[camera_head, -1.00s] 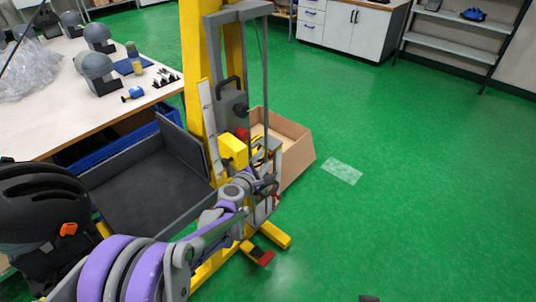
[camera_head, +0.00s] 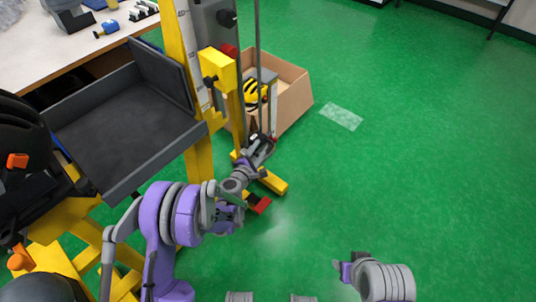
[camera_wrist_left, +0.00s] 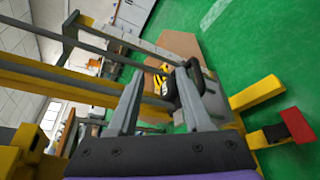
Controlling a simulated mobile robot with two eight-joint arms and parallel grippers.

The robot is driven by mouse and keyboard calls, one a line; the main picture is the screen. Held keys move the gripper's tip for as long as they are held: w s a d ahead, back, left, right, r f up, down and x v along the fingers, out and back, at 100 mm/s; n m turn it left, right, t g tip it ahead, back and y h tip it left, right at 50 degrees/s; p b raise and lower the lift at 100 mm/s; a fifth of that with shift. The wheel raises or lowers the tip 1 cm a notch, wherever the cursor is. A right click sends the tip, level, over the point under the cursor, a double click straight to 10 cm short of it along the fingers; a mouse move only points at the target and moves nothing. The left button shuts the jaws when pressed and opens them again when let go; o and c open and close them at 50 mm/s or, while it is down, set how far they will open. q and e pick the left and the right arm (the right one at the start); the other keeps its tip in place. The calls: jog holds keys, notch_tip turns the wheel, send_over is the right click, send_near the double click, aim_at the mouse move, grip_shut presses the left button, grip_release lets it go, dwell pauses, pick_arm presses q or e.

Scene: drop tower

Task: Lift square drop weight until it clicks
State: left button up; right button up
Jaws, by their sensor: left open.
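The drop tower has a yellow column (camera_head: 197,155) and grey upright guide rods (camera_head: 257,45). A grey block with a black handle, seemingly the square drop weight (camera_wrist_left: 211,97), sits low on the tower in the left wrist view, near the tip of the right-hand finger. In the head view my left gripper and the rods largely hide that spot. My left gripper (camera_head: 262,147) is open at the tower's lower part; its two fingers also show in the left wrist view (camera_wrist_left: 160,78). Whether a finger touches the handle cannot be told. My right gripper (camera_head: 345,268) is at the bottom, its jaws unclear.
A cardboard box (camera_head: 292,92) stands behind the tower, with a yellow-black helmet-like object (camera_head: 255,93) in front of it. A dark tray (camera_head: 120,130) lies left of the column. A yellow foot with a red end (camera_head: 259,205) extends in front.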

pick_arm(q)
jog(key=b, duration=0.3)
send_near(269, 149)
jog(key=x, duration=0.3)
jog(key=b+x, duration=0.1)
jog(key=x, duration=0.6)
jog(key=shift+w+a+f+b, duration=0.1)
jog(key=shift+w+f+b, duration=0.05)
jog(key=shift+f+b, duration=0.2)
pick_arm(e)
jog(key=x, duration=0.2)
jog(key=s+x, duration=0.1)
jog(key=x, duration=0.2)
jog(key=shift+f, duration=0.55)
pick_arm(q)
grip_shut()
